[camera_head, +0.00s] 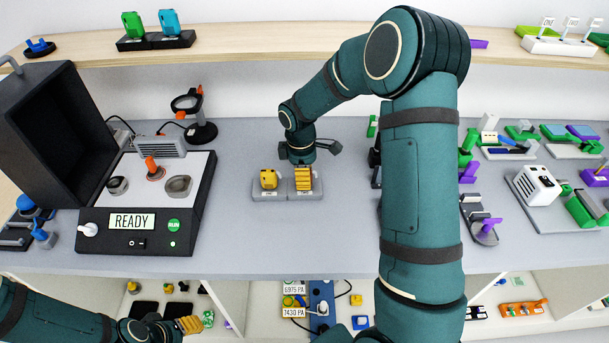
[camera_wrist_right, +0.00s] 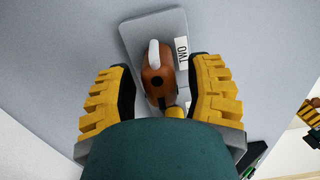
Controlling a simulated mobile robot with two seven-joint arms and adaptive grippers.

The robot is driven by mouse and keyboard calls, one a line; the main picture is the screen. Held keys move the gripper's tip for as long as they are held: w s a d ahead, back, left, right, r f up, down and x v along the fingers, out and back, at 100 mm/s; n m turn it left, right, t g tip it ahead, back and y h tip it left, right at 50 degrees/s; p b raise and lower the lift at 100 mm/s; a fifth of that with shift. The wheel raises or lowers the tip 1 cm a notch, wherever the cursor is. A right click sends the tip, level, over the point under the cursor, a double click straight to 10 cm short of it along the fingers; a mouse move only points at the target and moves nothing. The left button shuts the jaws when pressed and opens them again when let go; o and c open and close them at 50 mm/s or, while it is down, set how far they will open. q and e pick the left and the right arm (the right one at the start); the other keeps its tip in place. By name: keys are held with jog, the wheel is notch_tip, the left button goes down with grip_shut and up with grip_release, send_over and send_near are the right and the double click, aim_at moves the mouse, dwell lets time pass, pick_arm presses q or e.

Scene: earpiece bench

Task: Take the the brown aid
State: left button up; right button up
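The brown aid (camera_wrist_right: 158,78), orange-brown with a white curved part, sits on a grey stand (camera_wrist_right: 133,33) beside the label TWO in the right wrist view. My right gripper (camera_wrist_right: 165,95) is open, with its yellow fingers on either side of the aid and apart from it. In the head view, the right gripper (camera_head: 304,178) is over the right half of the stand (camera_head: 258,194) and hides the brown aid. A yellow aid (camera_head: 268,179) stands on the left half. My left gripper (camera_head: 190,325) is low at the left; its opening is unclear.
A device with a READY display (camera_head: 132,221) and a green button stands left of the stand. Dark and green fixtures stand to the right, partly hidden by my right arm. The grey bench (camera_head: 260,245) in front of the stand is clear.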

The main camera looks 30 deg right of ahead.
grip_shut()
jog(key=shift+r, duration=0.1)
notch_tip(320, 180, up, 10)
jog(key=p, duration=0.7)
jog(key=shift+p, duration=0.3)
